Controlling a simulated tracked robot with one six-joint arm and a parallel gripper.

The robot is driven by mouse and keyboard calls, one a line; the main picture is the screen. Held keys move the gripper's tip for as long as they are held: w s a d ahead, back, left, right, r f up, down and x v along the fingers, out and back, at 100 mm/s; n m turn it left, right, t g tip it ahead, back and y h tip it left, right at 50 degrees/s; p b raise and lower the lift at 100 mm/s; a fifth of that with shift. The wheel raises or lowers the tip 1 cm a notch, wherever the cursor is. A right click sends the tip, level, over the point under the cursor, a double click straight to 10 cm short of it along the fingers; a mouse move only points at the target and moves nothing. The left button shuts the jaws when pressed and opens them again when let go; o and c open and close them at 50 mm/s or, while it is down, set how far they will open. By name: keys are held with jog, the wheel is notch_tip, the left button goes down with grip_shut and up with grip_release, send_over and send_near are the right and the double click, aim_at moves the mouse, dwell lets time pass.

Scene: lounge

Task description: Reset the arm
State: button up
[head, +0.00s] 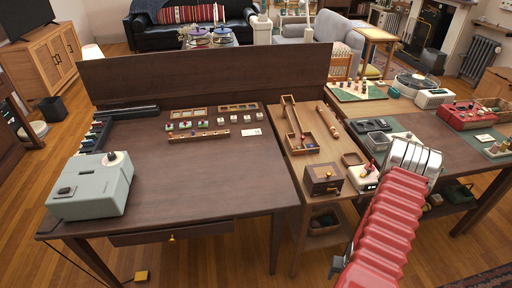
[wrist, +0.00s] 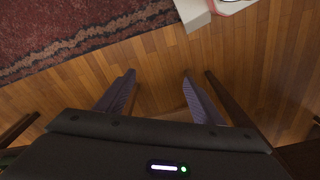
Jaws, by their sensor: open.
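My gripper (wrist: 158,75) shows in the wrist view with its two dark fingers spread wide apart. Nothing is between the fingers; only wooden floor (wrist: 155,58) shows there. In the head view my red, ribbed arm rises from the bottom edge at the right, up to a pale metal joint. It hides part of the right-hand tables. I cannot make out the gripper's fingers in the head view.
A dark desk (head: 205,185) with a grey-green machine (head: 92,186) stands at the left. A narrow wooden table (head: 285,150) holds a small brown box (head: 323,180). A patterned rug (wrist: 70,30) and a pale block (wrist: 193,13) show in the wrist view.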

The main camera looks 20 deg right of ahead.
jog(key=w+a+r+n+g, duration=0.15)
jog(key=a+r, duration=0.25)
jog(key=r, duration=0.5)
jog(key=w+a+r, duration=0.2)
jog(key=a+r, duration=0.1)
jog(key=r, duration=0.7)
jog(key=w+a+r+g, duration=0.15)
jog(key=a+r, duration=0.25)
jog(key=r, duration=0.5)
jog(key=a+r+n+t, duration=0.3)
jog(key=a+r, duration=0.9)
jog(key=r, duration=0.2)
jog(key=s+a+r+n+t, duration=0.1)
jog(key=a+r+n+t, duration=0.2)
jog(key=a+r, duration=0.8)
notch_tip(320, 180, up, 5)
jog(key=shift+s+a+f+t+y, duration=0.25)
jog(key=shift+a+t+y, duration=0.15)
jog(key=shift+t, duration=0.4)
jog(key=shift+d, duration=0.1)
